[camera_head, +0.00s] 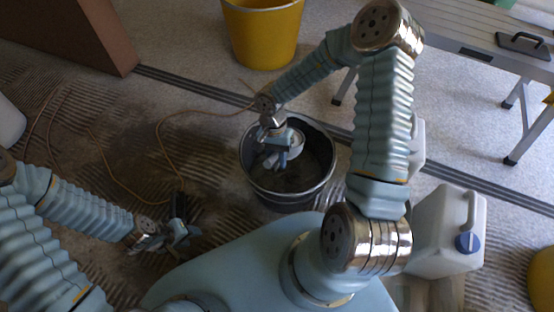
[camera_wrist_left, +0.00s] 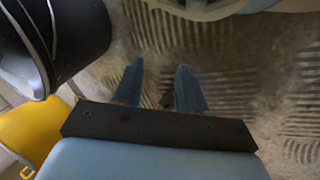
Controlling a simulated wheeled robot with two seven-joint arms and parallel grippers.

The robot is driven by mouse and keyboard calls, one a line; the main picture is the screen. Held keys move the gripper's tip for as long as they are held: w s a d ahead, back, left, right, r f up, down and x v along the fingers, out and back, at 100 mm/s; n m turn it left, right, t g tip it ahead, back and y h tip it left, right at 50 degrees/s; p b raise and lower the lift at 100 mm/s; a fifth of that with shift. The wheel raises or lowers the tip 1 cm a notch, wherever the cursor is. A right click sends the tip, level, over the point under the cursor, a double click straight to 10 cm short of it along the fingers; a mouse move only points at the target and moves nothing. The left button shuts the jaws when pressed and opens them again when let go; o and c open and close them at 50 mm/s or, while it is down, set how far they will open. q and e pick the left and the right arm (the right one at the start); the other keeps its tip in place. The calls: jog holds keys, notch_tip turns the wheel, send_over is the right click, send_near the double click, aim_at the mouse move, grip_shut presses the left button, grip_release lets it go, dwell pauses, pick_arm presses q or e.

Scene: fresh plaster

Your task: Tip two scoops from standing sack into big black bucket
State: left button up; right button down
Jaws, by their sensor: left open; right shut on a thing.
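The big black bucket (camera_head: 249,178) stands on the floor in the middle of the head view. It also shows at the upper left of the left wrist view (camera_wrist_left: 78,30). My right gripper (camera_head: 279,158) is over the bucket's mouth, shut on a pale rounded thing that looks like a scoop (camera_head: 296,142). The gripper partly hides it, and I cannot tell whether it holds anything. Dark grey material shows inside the bucket. My left gripper (camera_head: 182,236) is open and empty, low over the floor left of the bucket; its fingers also show apart in the left wrist view (camera_wrist_left: 159,85). I cannot make out the sack for certain.
A yellow bucket (camera_head: 262,35) stands behind the black one. A white canister with a blue cap (camera_head: 445,230) stands at the right. A folding table (camera_head: 470,35) is at the upper right, a brown box (camera_head: 75,30) at the upper left. An orange cable (camera_head: 160,135) crosses the ridged floor.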

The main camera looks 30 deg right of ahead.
jog(key=shift+a+r+g+h+p, duration=0.15)
jog(key=shift+r+g+h+p, duration=0.15)
jog(key=shift+p, duration=0.95)
pick_arm(q)
notch_tip(320, 180, up, 5)
jog(key=p, duration=0.3)
pick_arm(e)
jog(key=g+h, duration=0.1)
jog(key=h, duration=0.1)
jog(key=f+g+h, duration=0.1)
jog(key=g+h, duration=0.1)
jog(key=shift+s+h, duration=0.2)
jog(key=shift+h, duration=0.1)
pick_arm(q)
notch_tip(320, 180, down, 5)
jog(key=b, duration=0.4)
pick_arm(e)
jog(key=g+h, duration=0.4)
jog(key=h, duration=0.1)
jog(key=d+g+h, duration=0.1)
jog(key=h, duration=0.1)
jog(key=shift+s+g, duration=0.25)
jog(key=shift+g, duration=0.15)
pick_arm(q)
jog(key=shift+r, duration=0.1)
